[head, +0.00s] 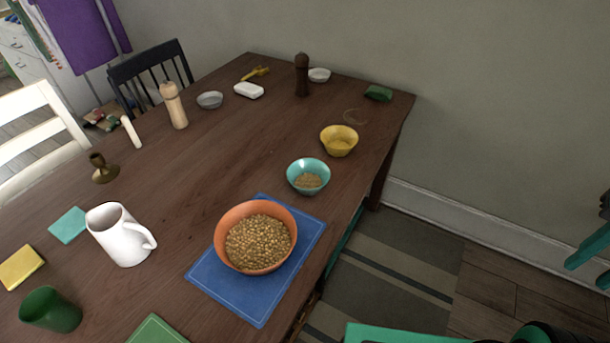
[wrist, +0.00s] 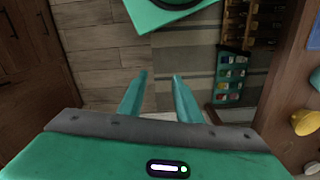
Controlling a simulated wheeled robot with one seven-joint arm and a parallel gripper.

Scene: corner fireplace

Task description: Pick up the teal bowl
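The teal bowl (head: 308,166) stands upright on the dark wooden table in the head view, near the table's right edge, with some tan grainy food in it. It sits between a yellow bowl (head: 339,134) behind it and a large orange bowl (head: 228,226) in front. My gripper (wrist: 159,77) shows in the wrist view with its two teal fingers apart and nothing between them. It is over the floor, off the table's side. A sliver of blue-teal at the wrist view's right edge may be the bowl.
The orange bowl of chickpea-like food stands on a blue mat (head: 243,302). A white mug (head: 119,235) is at left, and a dark pepper mill (head: 302,76) stands farther back. Floor and a striped rug (head: 385,275) lie right of the table, bounded by the wall.

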